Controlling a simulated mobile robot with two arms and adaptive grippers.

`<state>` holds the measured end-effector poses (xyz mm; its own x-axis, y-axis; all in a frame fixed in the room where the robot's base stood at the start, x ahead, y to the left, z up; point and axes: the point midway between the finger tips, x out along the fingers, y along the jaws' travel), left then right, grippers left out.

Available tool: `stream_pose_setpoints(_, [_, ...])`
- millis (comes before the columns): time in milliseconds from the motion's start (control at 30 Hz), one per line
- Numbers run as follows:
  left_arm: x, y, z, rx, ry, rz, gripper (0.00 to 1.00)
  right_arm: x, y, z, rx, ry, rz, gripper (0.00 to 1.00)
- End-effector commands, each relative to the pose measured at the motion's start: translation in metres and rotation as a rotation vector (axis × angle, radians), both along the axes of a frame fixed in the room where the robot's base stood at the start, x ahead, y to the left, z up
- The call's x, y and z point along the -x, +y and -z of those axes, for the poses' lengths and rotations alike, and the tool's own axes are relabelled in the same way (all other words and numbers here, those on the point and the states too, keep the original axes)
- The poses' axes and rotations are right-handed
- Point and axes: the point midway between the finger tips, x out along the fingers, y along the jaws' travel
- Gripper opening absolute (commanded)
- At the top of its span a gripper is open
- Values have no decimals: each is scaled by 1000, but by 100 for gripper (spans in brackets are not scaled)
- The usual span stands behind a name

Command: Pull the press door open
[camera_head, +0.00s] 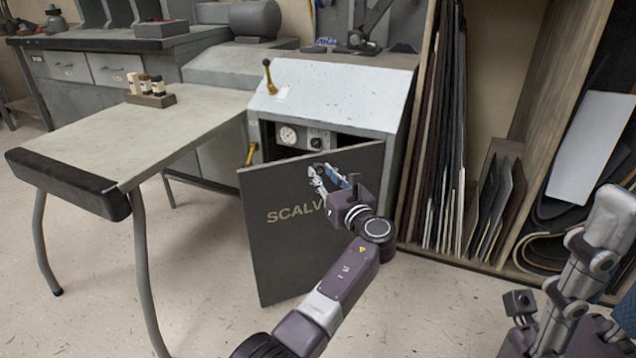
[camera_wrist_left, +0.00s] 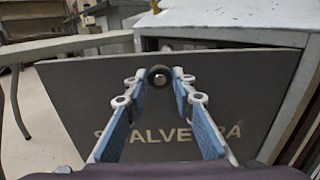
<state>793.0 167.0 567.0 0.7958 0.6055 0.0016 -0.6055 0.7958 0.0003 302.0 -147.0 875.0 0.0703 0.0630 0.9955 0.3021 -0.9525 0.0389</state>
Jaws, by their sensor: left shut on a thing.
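The press (camera_head: 345,90) is a grey-white cabinet with a sloped top, a round gauge (camera_head: 288,135) and a yellow-handled lever. Its dark grey door (camera_head: 275,255), lettered "SCALV…", stands at an angle to the cabinet front, partly open. The door (camera_wrist_left: 75,90) also fills the middle of the left wrist view. My left gripper (camera_head: 328,180) is at the upper part of the door. In the left wrist view its blue-padded fingers (camera_wrist_left: 160,88) are closed around a round dark knob (camera_wrist_left: 160,76) on the door. My right arm shows at the right, its fingers out of sight.
A worktable (camera_head: 180,120) with a black front edge and small bottles (camera_head: 150,86) stands left of the press. A wooden rack (camera_head: 500,265) of upright sheets stands close on the right. The floor (camera_head: 205,270) in front of the door is clear.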

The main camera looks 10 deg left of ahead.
Motion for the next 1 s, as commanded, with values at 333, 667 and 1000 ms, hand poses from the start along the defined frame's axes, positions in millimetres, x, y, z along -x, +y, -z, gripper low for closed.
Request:
stream_pose_setpoints(333, [-3,-1,1,2,1,-14,0,0,1,-2,2,-11,0,40])
stream_pose_setpoints(667, [-3,-1,1,2,1,-14,34,0,1,-2,2,-11,0,40])
stream_pose_setpoints(1000, [-3,-1,0,1,0,-12,42,1,0,-2,1,-12,1,40])
